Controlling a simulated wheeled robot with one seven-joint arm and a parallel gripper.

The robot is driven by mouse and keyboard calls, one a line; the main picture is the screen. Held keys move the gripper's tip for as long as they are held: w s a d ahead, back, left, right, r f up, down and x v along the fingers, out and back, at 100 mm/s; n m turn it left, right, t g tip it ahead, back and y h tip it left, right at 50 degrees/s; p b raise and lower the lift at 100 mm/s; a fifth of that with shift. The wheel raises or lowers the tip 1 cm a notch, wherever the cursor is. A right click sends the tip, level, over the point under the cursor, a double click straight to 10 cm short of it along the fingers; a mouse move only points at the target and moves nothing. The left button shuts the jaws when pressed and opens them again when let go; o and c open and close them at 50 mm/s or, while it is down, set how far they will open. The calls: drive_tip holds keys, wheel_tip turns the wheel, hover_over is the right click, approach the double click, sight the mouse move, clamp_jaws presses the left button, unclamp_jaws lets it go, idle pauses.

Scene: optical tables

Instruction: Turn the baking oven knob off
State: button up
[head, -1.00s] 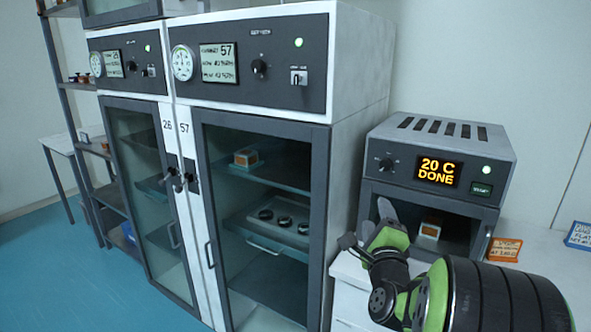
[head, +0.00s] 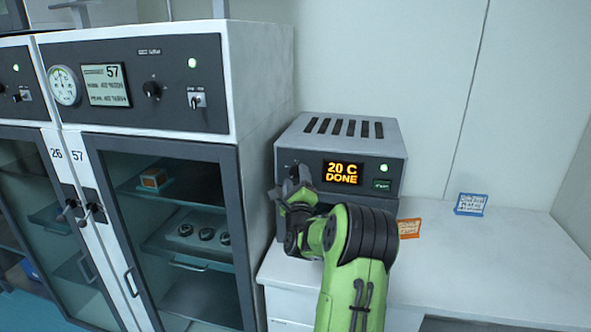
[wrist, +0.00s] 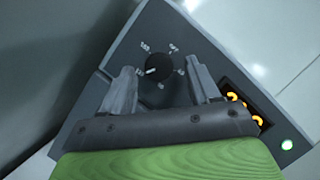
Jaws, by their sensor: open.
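The baking oven (head: 300,134) is a small grey box with top vents on the white bench, its orange display (head: 343,172) reading "20 C DONE". In the wrist view its round black knob (wrist: 160,66) sits on the dark panel with small white marks around it. A white pointer line is toward its lower left; the marks are too small to read surely. My gripper (wrist: 161,75) is open, with one grey finger on each side of the knob. Contact cannot be told.
A tall cabinet (head: 265,90) marked 57 stands close on the left of the oven, with its own knobs and glass door. A green light (head: 383,168) glows on the oven panel. Orange (head: 409,228) and blue (head: 471,204) cards stand on the otherwise clear bench (head: 500,245) to the right.

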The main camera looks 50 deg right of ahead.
drive_tip(key=shift+w+d+r, duration=0.1)
drive_tip(key=shift+w+d, duration=0.25)
drive_tip(key=c, duration=1)
drive_tip(key=shift+c, duration=0.2)
